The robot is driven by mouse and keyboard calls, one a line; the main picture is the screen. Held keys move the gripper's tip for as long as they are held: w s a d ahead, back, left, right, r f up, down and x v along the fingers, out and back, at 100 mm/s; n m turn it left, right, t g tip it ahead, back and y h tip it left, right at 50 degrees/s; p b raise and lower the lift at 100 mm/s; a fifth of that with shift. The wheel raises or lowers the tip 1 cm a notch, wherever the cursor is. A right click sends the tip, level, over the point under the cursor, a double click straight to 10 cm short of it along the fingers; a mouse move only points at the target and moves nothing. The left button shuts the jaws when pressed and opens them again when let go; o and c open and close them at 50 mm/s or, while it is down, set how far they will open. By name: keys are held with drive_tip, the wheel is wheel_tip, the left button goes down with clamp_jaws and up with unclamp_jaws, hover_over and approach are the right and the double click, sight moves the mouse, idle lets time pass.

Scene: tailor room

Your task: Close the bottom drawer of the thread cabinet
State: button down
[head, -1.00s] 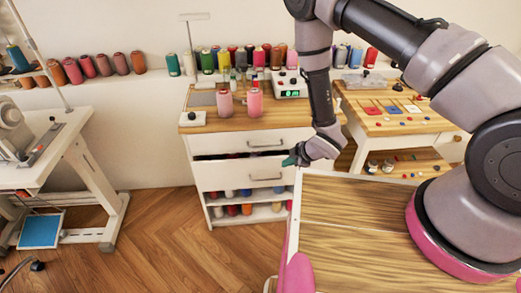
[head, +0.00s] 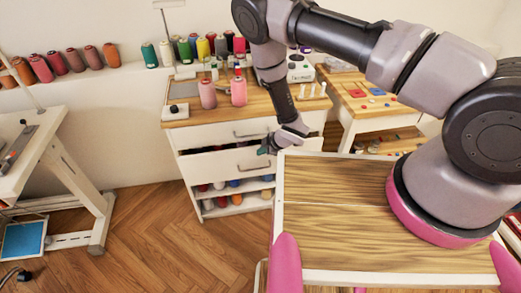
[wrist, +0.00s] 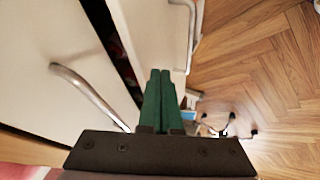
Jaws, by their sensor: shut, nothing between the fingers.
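The white thread cabinet (head: 185,138) stands ahead with a wooden top. Its bottom drawer (head: 215,170) sticks out a little, with a dark gap above its front. The drawer's front (wrist: 150,30) and metal handle (wrist: 190,35) also show in the wrist view. The top drawer (head: 215,134) looks shut. My gripper (head: 264,149) is at the right part of the drawers, near the upper edge of the bottom drawer's front. In the wrist view its green fingers (wrist: 161,75) are together and empty. I cannot tell whether they touch the drawer.
Open shelves with thread spools (head: 235,184) lie below the drawer. Pink spools (head: 208,94) stand on the cabinet top. A wood-topped table (head: 370,105) stands to the right, a white sewing table (head: 75,180) to the left. The floor (head: 160,230) before the cabinet is clear.

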drive_tip(key=shift+w+a, duration=0.15)
drive_tip(key=shift+w, duration=0.35)
